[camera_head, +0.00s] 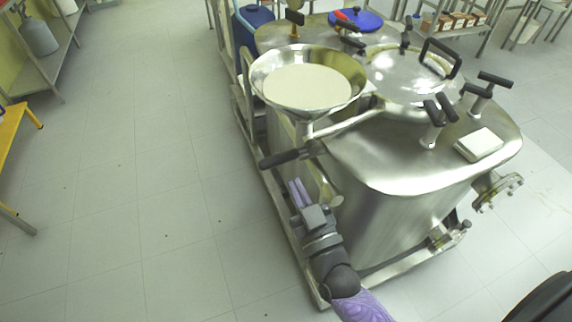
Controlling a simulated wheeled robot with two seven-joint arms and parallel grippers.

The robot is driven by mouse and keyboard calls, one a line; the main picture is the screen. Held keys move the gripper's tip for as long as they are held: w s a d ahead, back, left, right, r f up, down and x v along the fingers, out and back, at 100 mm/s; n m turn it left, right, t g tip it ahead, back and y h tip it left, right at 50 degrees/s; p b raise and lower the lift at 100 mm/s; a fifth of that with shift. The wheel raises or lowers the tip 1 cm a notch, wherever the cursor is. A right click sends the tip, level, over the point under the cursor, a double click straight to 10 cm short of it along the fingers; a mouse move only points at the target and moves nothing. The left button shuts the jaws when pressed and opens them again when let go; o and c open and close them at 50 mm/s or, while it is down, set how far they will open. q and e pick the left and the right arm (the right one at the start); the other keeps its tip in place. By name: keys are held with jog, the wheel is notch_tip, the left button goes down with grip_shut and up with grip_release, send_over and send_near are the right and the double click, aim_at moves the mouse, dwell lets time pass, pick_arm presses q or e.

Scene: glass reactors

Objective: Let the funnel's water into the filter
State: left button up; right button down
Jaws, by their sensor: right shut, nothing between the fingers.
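A wide steel funnel (260,72) stands at the upper left of a steel filter vessel (400,165). A flat whitish surface (308,88) fills most of the funnel's bowl. A dark lever handle (284,158) sticks out to the left below the funnel, near its outlet. My right gripper (298,186) is just below this handle in the picture, with its purple fingers shut and empty, pointing up. It looks apart from the handle, though the depth gap is hard to tell. My left gripper is out of view.
The vessel's round lid (400,70) has a black handle, and black-handled clamps (436,118) stand beside it. A flanged outlet (496,190) sticks out at the right. A steel frame (262,190) runs along the left side.

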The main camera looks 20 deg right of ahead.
aim_at(289, 155)
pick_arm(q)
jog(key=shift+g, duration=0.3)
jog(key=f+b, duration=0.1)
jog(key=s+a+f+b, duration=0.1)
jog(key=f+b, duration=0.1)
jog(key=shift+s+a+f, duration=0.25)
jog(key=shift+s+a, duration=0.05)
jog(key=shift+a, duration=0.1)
pick_arm(e)
jog(key=w+f, duration=0.2)
jog(key=w, duration=0.6)
jog(key=shift+w+f, duration=0.15)
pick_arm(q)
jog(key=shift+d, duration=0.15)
pick_arm(e)
jog(key=shift+f+n, duration=0.2)
jog(key=shift+n, duration=0.3)
